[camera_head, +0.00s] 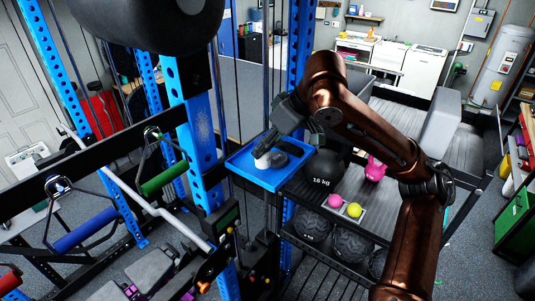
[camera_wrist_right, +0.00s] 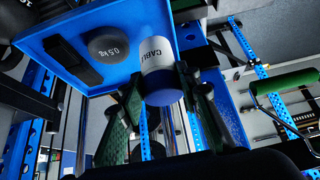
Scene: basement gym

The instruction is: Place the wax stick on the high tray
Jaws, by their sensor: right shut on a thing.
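The wax stick (camera_wrist_right: 158,70) is a short white cylinder with a dark blue end and the printed letters "CABLE". My right gripper (camera_wrist_right: 166,98) is shut on it, with a finger on each side of the blue end. In the head view the right gripper (camera_head: 270,143) is at the blue high tray (camera_head: 252,177), and the white part of the wax stick (camera_head: 262,161) shows against the tray. The tray also fills the upper left of the wrist view (camera_wrist_right: 107,77). I cannot tell whether the stick touches its floor. My left gripper is not in view.
A dark 0.5 kg weight (camera_wrist_right: 108,46) and a flat black object (camera_wrist_right: 72,62) lie in the tray. Blue rack posts (camera_head: 204,140) stand close on the left.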

